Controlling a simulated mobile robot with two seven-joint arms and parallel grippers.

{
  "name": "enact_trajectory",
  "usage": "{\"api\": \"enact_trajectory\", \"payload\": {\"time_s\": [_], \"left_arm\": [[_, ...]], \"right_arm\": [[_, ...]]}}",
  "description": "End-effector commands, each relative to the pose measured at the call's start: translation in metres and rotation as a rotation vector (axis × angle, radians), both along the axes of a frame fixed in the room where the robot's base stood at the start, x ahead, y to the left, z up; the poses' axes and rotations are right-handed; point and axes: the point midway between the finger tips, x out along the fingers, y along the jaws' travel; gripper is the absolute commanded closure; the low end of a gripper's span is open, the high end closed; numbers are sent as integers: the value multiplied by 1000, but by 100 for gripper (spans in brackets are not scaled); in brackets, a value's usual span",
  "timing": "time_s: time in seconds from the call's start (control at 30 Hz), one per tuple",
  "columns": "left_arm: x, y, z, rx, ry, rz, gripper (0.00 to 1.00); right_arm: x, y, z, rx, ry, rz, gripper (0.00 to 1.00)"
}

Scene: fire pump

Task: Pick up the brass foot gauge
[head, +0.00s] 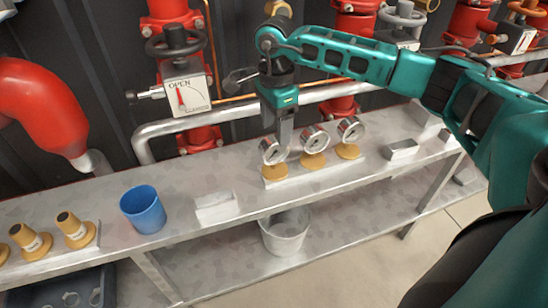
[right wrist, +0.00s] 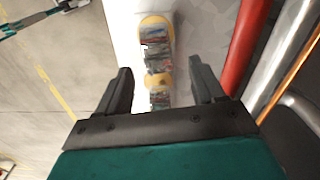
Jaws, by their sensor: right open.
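Three round gauges with white dials and brass feet stand in a row on a pale strip (head: 314,169) on the bench: a left one (head: 273,152), a middle one (head: 314,140) and a right one (head: 350,131). My right gripper (head: 283,140) points down at the left gauge, partly overlapping it in the head view. In the right wrist view the open fingers (right wrist: 160,75) lie either side of a gauge with a yellow foot (right wrist: 158,80). I see no grip on it. My left gripper is not in view.
The grey bench (head: 110,190) also holds a blue cup (head: 143,209), a white block (head: 216,207), a grey block (head: 402,149) and brass fittings (head: 75,230) at the left. A bucket (head: 285,235) stands on the lower shelf. Red and silver pipes (head: 240,113) run behind.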

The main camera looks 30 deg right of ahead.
Motion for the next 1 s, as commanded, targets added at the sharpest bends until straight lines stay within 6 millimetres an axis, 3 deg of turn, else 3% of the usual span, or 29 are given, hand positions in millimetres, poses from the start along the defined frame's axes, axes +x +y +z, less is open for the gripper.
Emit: {"api": "enact_trajectory", "payload": {"time_s": [0.1, 0.37, 0.7, 0.93, 1.0], "left_arm": [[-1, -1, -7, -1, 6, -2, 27], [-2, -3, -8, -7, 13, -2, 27], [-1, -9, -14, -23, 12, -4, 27], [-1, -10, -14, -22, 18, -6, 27], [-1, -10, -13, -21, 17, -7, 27]], "right_arm": [[0, 1, -22, 2, 2, -1, 32], [0, 2, -38, 3, 0, -1, 32], [-1, 6, -83, 4, 1, -1, 32], [-1, 6, -84, 4, -1, -1, 32], [-1, 6, -84, 4, -1, -1, 38]]}}
